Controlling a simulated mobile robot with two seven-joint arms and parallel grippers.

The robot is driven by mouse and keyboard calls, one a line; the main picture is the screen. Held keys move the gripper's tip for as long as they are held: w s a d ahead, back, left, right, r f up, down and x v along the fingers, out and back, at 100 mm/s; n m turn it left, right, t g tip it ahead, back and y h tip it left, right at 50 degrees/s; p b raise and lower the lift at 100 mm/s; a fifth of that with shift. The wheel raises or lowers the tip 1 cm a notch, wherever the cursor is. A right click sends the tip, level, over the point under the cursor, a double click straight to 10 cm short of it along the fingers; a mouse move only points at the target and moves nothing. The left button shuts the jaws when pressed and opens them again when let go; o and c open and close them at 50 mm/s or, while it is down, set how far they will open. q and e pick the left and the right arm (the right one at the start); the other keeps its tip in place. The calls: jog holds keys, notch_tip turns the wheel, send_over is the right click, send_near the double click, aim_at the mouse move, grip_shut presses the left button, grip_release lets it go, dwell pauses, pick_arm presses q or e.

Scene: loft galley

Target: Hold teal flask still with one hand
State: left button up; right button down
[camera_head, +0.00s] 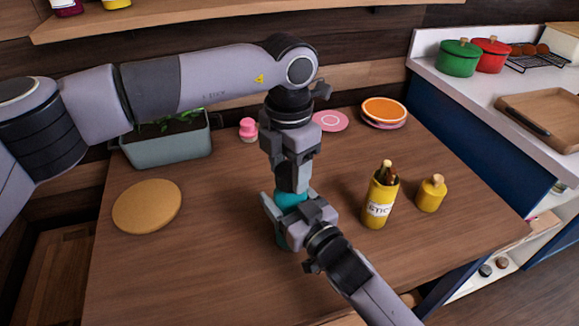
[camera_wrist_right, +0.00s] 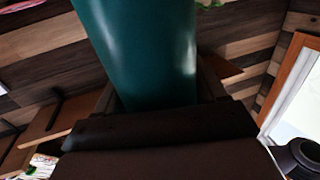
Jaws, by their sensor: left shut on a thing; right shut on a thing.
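The teal flask (camera_head: 290,200) stands upright near the middle of the wooden table, mostly hidden by my two grippers. My right gripper (camera_head: 284,218) comes in from the lower right and is shut around the flask's body. In the right wrist view the flask (camera_wrist_right: 145,50) fills the space between the fingers. My left gripper (camera_head: 292,182) points down from above and is shut at the flask's top. The fingers hide that top, so I cannot tell whether a separate cap is there.
A round cork-coloured board (camera_head: 147,206) lies left. A grey planter (camera_head: 168,147), a pink jar (camera_head: 248,129) and plates (camera_head: 384,111) stand behind. The table front left is clear.

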pick_arm(q)
jog(key=o, duration=1)
jog(key=shift+r, duration=2.25)
jog(key=shift+c, duration=0.3)
jog(key=shift+w+d+r, duration=0.1)
jog(key=shift+r, duration=1.5)
jog(key=shift+f, duration=0.1)
jog(key=shift+f, duration=3.95)
